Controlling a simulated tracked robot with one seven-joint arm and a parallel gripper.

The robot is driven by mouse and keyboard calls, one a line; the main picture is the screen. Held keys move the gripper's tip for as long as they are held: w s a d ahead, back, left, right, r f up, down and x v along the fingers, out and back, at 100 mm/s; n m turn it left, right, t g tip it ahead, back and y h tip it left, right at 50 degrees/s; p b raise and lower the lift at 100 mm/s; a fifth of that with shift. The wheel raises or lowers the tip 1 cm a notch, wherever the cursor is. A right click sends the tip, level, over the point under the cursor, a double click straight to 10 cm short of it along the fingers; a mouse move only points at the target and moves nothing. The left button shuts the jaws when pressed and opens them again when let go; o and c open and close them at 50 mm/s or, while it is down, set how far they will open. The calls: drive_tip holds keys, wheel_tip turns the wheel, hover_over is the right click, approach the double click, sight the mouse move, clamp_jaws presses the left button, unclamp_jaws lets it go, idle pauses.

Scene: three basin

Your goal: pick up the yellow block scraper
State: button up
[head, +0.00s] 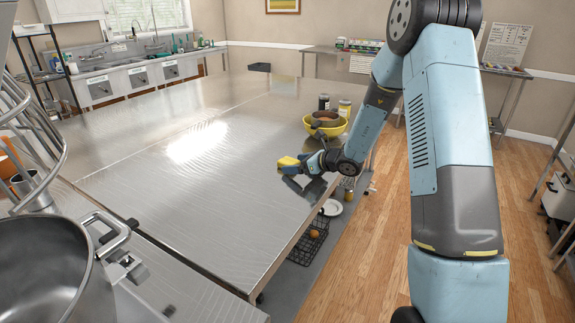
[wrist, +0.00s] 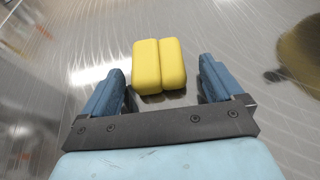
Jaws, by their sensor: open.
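The yellow block scraper (wrist: 159,66) lies on the steel table, centred in front of my gripper in the wrist view. It looks like two rounded yellow halves side by side. In the head view the yellow scraper (head: 288,162) shows at the tip of my gripper (head: 299,164), near the table's right edge. My gripper (wrist: 163,85) is open, with one blue finger on each side of the scraper's near end. Gaps show between the fingers and the scraper. The scraper's underside is hidden.
The steel table (head: 190,190) is bare to the left of my gripper. A yellow bowl (head: 333,129) holding a brown thing stands behind my gripper, with jars (head: 344,107) beyond it. A large mixer bowl (head: 45,265) stands at the front left. A wire basket (head: 308,245) sits below the table.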

drive_tip(key=c, duration=1.2)
drive_tip(key=shift+r, duration=0.1)
